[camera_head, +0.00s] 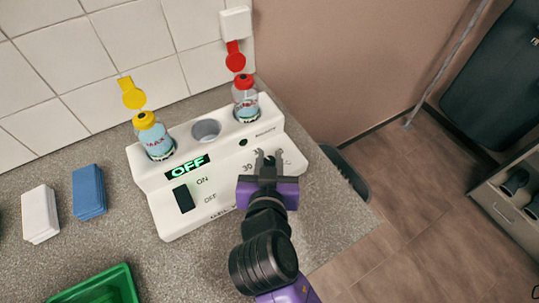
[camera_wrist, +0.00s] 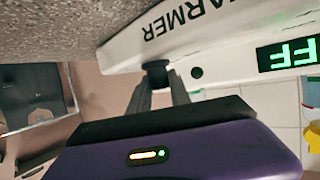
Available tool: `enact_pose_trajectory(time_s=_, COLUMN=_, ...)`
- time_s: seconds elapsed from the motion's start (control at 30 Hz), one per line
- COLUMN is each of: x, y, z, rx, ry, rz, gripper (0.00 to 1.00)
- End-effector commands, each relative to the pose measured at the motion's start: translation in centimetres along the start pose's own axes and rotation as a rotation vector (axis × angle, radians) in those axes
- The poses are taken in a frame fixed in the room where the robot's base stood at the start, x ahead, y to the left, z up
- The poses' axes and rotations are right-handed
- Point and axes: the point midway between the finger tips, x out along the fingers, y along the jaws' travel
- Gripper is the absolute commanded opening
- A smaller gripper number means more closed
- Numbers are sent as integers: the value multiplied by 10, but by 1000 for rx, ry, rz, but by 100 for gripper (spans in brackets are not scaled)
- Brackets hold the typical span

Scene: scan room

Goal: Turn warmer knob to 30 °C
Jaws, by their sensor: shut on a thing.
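The white warmer (camera_head: 165,215) stands on the counter, its sloped front facing my arm. Its green display (camera_head: 187,167) reads "OFF". My gripper (camera_head: 268,160) is at the right part of the front panel, beside a "30" mark. In the wrist view, my gripper's fingers (camera_wrist: 160,80) are shut on the small dark knob (camera_wrist: 157,70). In the head view the gripper hides the knob and part of the dial marks, so its setting cannot be read.
A yellow-capped bottle (camera_head: 154,138) and a red-capped bottle (camera_head: 246,98) stand in the warmer's outer wells; the middle well (camera_head: 206,130) is empty. Blue (camera_head: 88,192) and white (camera_head: 40,214) blocks and a green tray (camera_head: 125,280) lie left.

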Motion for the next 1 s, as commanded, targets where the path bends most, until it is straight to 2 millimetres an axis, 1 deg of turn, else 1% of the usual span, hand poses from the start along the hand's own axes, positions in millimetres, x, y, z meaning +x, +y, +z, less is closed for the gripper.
enact_pose_trajectory(time_s=0.03, x=-2, y=3, z=-2, rx=-14, ry=-4, rz=-33, gripper=0)
enact_pose_trajectory(time_s=0.37, x=-2, y=3, z=-4, rx=-105, ry=-3, rz=-255, gripper=0)
enact_pose_trajectory(time_s=1.0, x=2, y=2, z=1, rx=-256, ry=0, rz=-619, gripper=0)
